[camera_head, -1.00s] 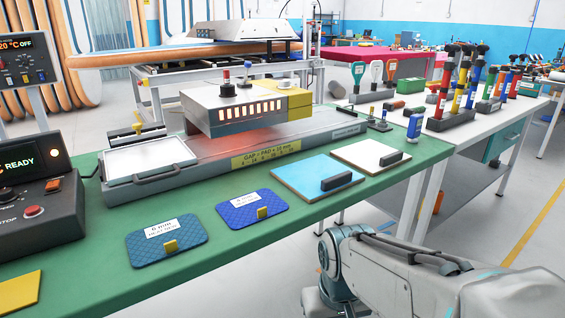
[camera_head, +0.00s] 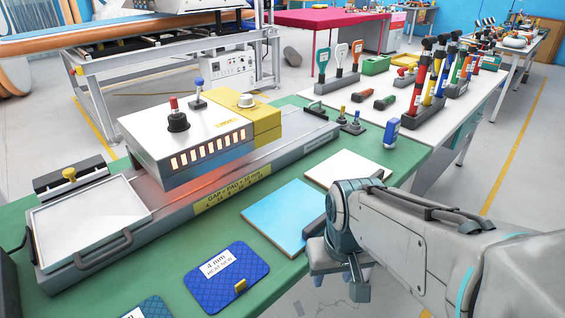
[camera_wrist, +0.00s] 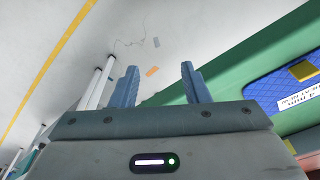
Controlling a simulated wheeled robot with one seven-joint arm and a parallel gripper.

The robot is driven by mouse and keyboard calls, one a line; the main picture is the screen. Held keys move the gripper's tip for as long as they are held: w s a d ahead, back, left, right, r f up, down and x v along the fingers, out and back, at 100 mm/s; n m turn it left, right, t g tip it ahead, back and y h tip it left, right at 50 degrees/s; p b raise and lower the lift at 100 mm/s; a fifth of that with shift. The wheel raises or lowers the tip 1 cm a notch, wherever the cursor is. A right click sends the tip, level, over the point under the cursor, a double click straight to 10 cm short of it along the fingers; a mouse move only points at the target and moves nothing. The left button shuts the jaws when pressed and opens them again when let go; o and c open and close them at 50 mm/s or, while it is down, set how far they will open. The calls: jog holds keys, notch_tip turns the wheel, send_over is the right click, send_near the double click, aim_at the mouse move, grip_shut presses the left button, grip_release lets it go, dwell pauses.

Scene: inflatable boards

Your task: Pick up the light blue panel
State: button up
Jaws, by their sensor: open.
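The light blue panel (camera_head: 278,214) lies flat on the green table near its front edge in the head view. Its dark handle (camera_head: 314,225) sits at the panel's right side, partly hidden by my arm. My gripper (camera_head: 342,287) hangs in front of the table edge, just right of and nearer than the panel. In the wrist view my gripper (camera_wrist: 157,85) shows two blue fingers apart with nothing between them. The wrist view looks past the table edge to the floor, and the light blue panel is not seen there.
A white panel (camera_head: 347,170) lies behind the light blue one, partly hidden by my arm. A dark blue pad (camera_head: 226,277) lies to its left. A press with a glowing heater (camera_head: 187,141) stands behind on the green table (camera_head: 263,258). A white bench (camera_head: 437,117) with tools stands further right.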

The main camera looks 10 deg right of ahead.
notch_tip(320, 180, up, 17)
jog(key=w+m+p, duration=0.2)
jog(key=p, duration=1.2)
jog(key=m+h+p, duration=0.1)
jog(key=m, duration=0.8)
send_near(319, 220)
jog(key=shift+g, duration=0.4)
jog(key=f, duration=0.3)
jog(key=w+f, duration=0.1)
jog(key=f, duration=0.2)
jog(key=d+f+p, duration=0.1)
jog(key=f, duration=0.2)
jog(key=shift+w+f, duration=0.2)
grip_shut()
